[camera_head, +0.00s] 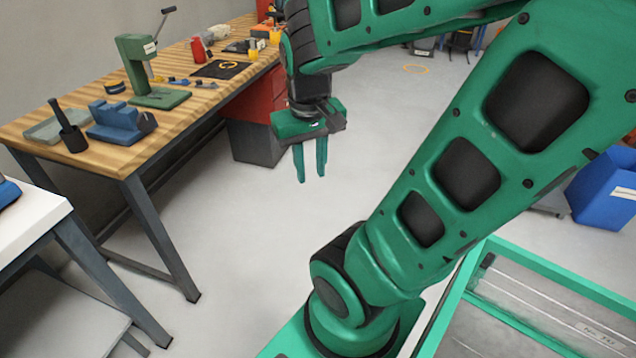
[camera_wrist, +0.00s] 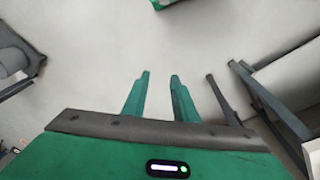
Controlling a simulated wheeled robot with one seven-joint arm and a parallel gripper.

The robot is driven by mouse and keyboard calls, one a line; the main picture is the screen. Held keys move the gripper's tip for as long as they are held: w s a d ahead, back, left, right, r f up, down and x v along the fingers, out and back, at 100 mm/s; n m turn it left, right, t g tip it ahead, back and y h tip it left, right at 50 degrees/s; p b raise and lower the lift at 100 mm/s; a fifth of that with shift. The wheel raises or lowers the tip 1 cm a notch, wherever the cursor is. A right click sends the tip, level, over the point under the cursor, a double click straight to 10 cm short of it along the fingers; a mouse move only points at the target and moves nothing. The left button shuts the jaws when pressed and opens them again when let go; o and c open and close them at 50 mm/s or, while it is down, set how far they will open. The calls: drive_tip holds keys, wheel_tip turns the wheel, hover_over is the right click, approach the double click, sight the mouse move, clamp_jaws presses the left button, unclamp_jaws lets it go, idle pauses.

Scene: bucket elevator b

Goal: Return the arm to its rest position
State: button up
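My green arm reaches across the head view from the right, bent so that its wrist hangs down. My gripper (camera_head: 312,178) points at the floor, in front of the wooden workbench. In the wrist view its two green fingers (camera_wrist: 160,80) stand apart with only pale floor between them. The gripper is open and empty and touches nothing.
The wooden workbench (camera_head: 160,130) at left carries a green press (camera_head: 140,70), a blue vise (camera_head: 120,122) and small tools. A white table (camera_head: 25,215) stands at lower left. A red cabinet (camera_head: 258,105) sits behind my gripper. A blue bin (camera_head: 605,190) is at right. Open floor lies between.

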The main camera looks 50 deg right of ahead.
drive_tip(key=s+a+y, duration=0.1)
drive_tip(key=s+a, duration=0.1)
drive_tip(key=s, duration=0.3)
drive_tip(key=shift+s+a+m+g+y, duration=0.2)
drive_tip(key=shift+a+m+g+y, duration=0.1)
drive_tip(key=shift+a+m+g, duration=0.1)
idle(0.8)
